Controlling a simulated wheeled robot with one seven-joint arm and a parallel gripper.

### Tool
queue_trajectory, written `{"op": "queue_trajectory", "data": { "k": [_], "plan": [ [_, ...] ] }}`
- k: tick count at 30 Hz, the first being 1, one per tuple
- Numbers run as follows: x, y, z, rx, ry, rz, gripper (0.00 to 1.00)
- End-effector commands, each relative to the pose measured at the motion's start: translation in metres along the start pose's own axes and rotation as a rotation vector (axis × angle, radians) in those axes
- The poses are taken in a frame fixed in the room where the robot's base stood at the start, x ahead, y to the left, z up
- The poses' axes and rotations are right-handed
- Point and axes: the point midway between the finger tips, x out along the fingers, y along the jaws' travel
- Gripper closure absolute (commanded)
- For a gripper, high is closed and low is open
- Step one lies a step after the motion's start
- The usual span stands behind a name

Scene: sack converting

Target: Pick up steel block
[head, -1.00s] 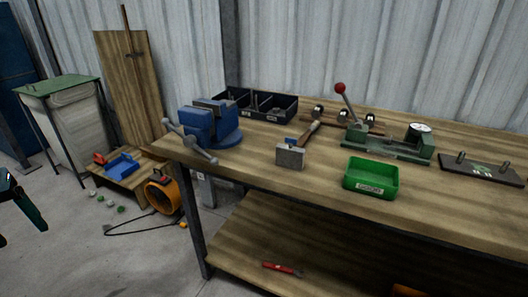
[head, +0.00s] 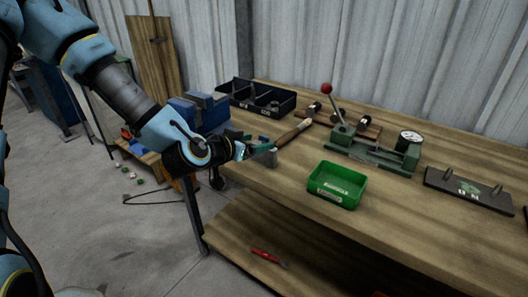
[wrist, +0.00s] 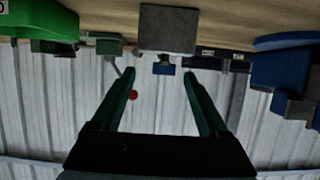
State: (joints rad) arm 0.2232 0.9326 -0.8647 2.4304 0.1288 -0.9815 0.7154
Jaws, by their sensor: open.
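The steel block (wrist: 168,28) is a grey, square-faced block on the wooden bench top. In the wrist view, which shows the scene upside down, it sits at the top centre, just beyond my open fingertips. In the head view the block (head: 270,158) is mostly hidden behind my gripper (head: 260,148). My gripper (wrist: 159,73) is open and empty, with its two green fingers apart and pointing at the block. I see clear space between fingertips and block in the wrist view.
The blue vise (head: 200,108) stands left of the block, partly behind my arm. A hammer (head: 294,132) lies behind the block. A green bin (head: 337,184) is to its right, with a green lever press (head: 375,150) behind. The bench front between block and bin is clear.

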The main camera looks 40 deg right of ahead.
Motion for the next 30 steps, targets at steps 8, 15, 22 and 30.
{"op": "queue_trajectory", "data": {
  "k": [8,15,22,30],
  "plan": [
    [0.029,0.000,0.000,0.000,-0.003,0.001,0.22],
    [0.051,-0.005,-0.007,-0.004,-0.003,0.000,0.22],
    [0.077,-0.006,-0.005,-0.001,-0.003,0.001,0.22],
    [0.081,-0.006,-0.004,0.001,-0.003,0.001,0.22]
  ]
}}
